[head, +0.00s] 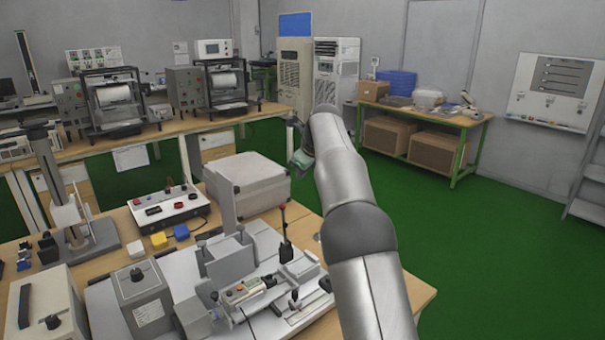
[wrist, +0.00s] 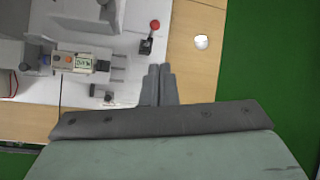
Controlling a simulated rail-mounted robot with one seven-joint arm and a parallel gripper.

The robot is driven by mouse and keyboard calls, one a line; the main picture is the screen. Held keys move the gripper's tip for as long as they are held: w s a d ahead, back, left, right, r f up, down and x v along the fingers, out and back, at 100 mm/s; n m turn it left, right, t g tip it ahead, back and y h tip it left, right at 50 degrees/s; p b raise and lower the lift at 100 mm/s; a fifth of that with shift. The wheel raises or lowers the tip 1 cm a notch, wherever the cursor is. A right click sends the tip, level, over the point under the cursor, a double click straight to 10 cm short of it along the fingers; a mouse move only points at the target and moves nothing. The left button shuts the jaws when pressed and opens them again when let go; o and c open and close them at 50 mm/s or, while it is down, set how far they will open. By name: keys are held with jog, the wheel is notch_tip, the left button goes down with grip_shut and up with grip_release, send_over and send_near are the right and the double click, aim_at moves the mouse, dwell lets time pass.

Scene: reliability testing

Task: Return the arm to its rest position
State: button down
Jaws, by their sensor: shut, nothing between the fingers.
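My arm rises from the bottom right of the head view and reaches forward past the right end of the near bench. My gripper shows in the wrist view (wrist: 160,72) with its two grey fingers together and nothing between them. In the head view the gripper's fingers cannot be made out; only the end of the arm (head: 303,150) shows.
The near wooden bench (head: 420,292) carries the fixture, a grey box (head: 250,185), a control box (head: 168,208) and a stand (head: 75,215). A back bench holds test machines (head: 112,100). A side table (head: 440,118) holds boxes. Green floor (head: 480,240) lies open at right.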

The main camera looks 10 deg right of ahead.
jog(key=s+d+n+g, duration=0.1)
jog(key=s+d+n, duration=0.25)
jog(key=s, duration=0.45)
jog(key=s+d+n+g, duration=0.1)
jog(key=s+d+n, duration=0.1)
jog(key=s+n, duration=0.5)
jog(key=s+f+n+g, duration=0.1)
jog(key=s+f+n, duration=0.3)
jog(key=s, duration=0.8)
jog(key=s+f+n+g+h, duration=0.1)
jog(key=s+f+n, duration=0.4)
jog(key=s, duration=0.7)
jog(key=s+f+n+g+h, duration=0.1)
jog(key=s+f+n, duration=0.4)
jog(key=s, duration=0.8)
jog(key=shift+d+n, duration=0.25)
jog(key=shift+n, duration=0.5)
jog(key=shift+s+f, duration=0.1)
jog(key=shift+s, duration=0.05)
